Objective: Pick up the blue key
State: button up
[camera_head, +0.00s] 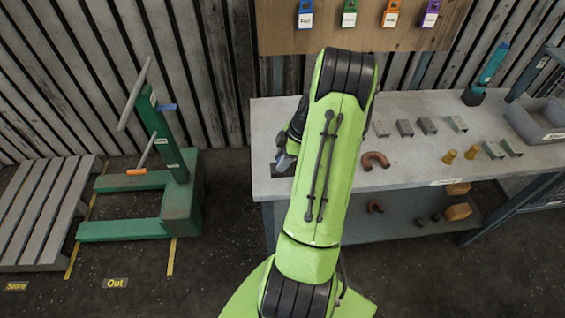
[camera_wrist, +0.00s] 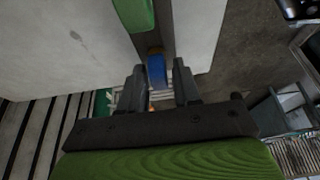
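In the wrist view a blue piece (camera_wrist: 157,70), which looks like the blue key, shows between the fingertips of my gripper (camera_wrist: 159,84). The two dark fingers stand apart on either side of it. A narrow gap seems to show at its right side, and I see no clear grip on it. It lies over a dark strip on the pale bench top. In the head view my gripper (camera_head: 284,158) is low over the left end of the bench, partly hidden by my green arm. The blue piece does not show there.
A green piece (camera_wrist: 135,14) lies close by in the wrist view. The workbench (camera_head: 430,165) holds brackets, a brown ring (camera_head: 375,160) and a grey bin (camera_head: 540,122). Coloured tags hang on a board (camera_head: 330,38). A green stand (camera_head: 180,200) is on the floor at left.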

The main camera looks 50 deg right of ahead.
grip_shut()
notch_tip(320, 180, up, 10)
jog(key=shift+p, duration=0.5)
